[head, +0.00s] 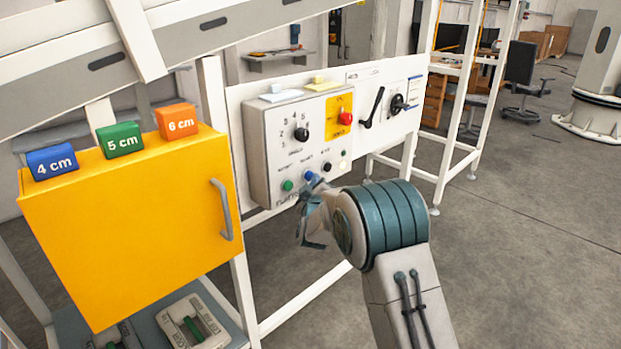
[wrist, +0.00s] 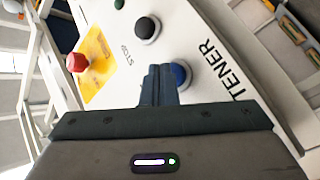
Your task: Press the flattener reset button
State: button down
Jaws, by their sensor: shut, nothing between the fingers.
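The flattener control box (head: 262,160) is a pale panel on the white frame. In the wrist view my gripper (wrist: 159,70) is shut and empty. Its fingertips are over the panel right beside the blue button (wrist: 181,73) and overlap its left edge. I cannot tell whether they touch it. A black button (wrist: 148,28) is just beyond the fingertips.
A red stop button (head: 346,118) on a yellow plate and a black dial (head: 301,134) are higher on the box. A black lever (head: 373,107) is to its right. A yellow cabinet (head: 130,230) with a handle stands at left. Open floor lies at right.

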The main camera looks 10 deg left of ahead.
jog(key=shift+w+a, duration=0.2)
jog(key=shift+a, duration=0.1)
dwell(0.4)
jog(key=shift+d, duration=0.1)
jog(key=shift+s+d+b, duration=0.55)
jog(key=shift+d+b, duration=0.05)
jog(key=shift+b, duration=0.05)
jog(key=s+d+b, duration=0.1)
jog(key=d, duration=0.1)
jog(key=s+d+b, duration=0.1)
jog(key=s+d, duration=0.1)
jog(key=shift+b, duration=0.35)
dwell(0.6)
